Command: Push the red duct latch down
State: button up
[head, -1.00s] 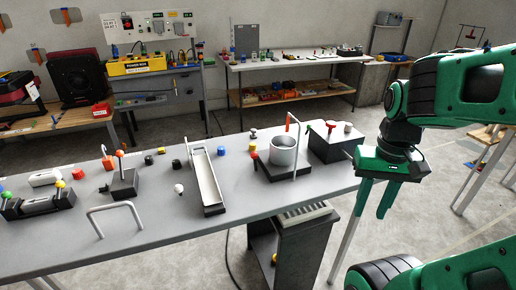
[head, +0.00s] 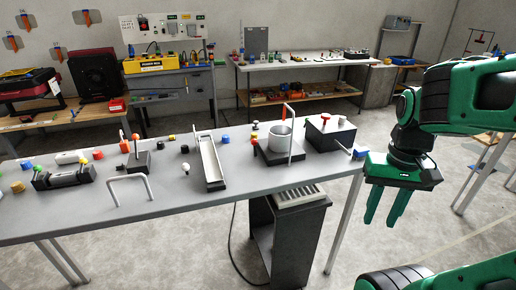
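No part is clearly marked as the duct latch. A red-orange upright lever (head: 285,112) stands beside the metal cup (head: 280,137) on a black base at the table's right part. A red knob (head: 325,117) tops the black box (head: 330,136) at the table's right end. I cannot tell which of these, if either, is the latch. My gripper (head: 384,218) hangs to the right of the table end, pointing down. Its two green fingers are apart with nothing between them, clear of both red parts.
The grey table (head: 240,190) holds a metal chute (head: 210,160), a grey hoop (head: 130,184) and several coloured knobs. A blue-ended handle (head: 358,152) sticks out from the black box towards my gripper. A dark cabinet (head: 285,235) stands below. Open floor lies to the right.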

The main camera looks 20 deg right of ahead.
aim_at(254, 142)
jog(key=z, duration=0.05)
jog(key=i, duration=0.85)
